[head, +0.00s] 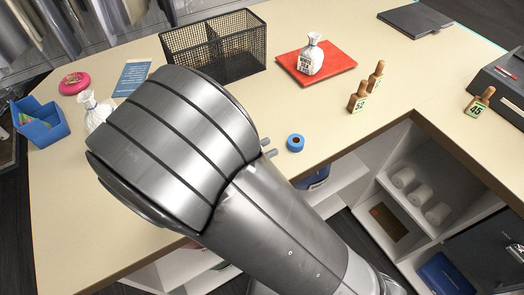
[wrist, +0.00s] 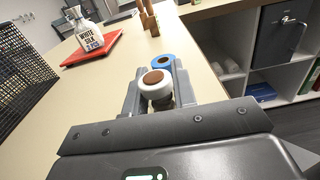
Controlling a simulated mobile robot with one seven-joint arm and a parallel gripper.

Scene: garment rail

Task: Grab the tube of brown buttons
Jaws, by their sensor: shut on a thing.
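In the wrist view my gripper (wrist: 158,72) is shut on a small round tube (wrist: 155,90) with a white rim and a brown top, most likely the tube of brown buttons. One finger is on each side of it. The tube's lower part is hidden by the gripper, and I cannot tell whether it touches the table.
A blue tape roll (head: 295,143) lies just beyond the fingertips. A black mesh organiser (head: 213,45), a red mat (head: 335,68) with a white bottle (head: 311,55), and wooden numbered stamps (head: 358,97) stand on the table (head: 400,70). Open shelves lie below its edge.

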